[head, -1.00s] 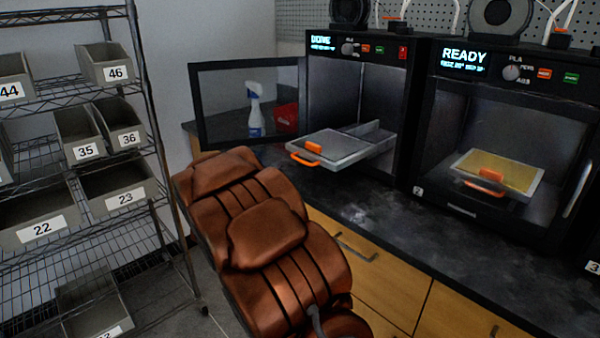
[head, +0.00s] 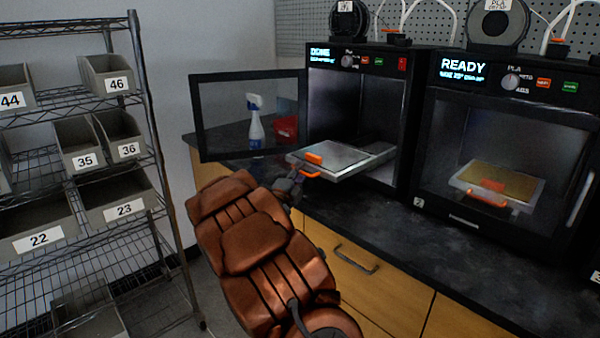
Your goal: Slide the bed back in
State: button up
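The left printer (head: 355,110) shows DONE, and its framed door (head: 250,112) stands open to the left. Its grey bed (head: 340,160) sticks out of the chamber over the counter edge. The bed has an orange handle (head: 306,173) at its front and an orange block (head: 314,158) on top near the front left. My gripper (head: 292,178) is just in front of the bed's front left corner, close to the handle. My brown arm partly hides it. It is small and dark here, so I cannot tell its finger opening or whether it touches the handle.
The right printer (head: 505,150) shows READY, with its own bed (head: 497,188) inside. A spray bottle (head: 255,122) and a red container (head: 286,128) are behind the open door. A wire shelf (head: 150,130) with numbered bins stands at the left. The dark counter (head: 400,225) is clear in front.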

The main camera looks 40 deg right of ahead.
jog(key=shift+w+d+r, duration=0.1)
jog(key=shift+w+d, duration=0.1)
jog(key=shift+d, duration=0.3)
grip_shut()
dwell(0.5)
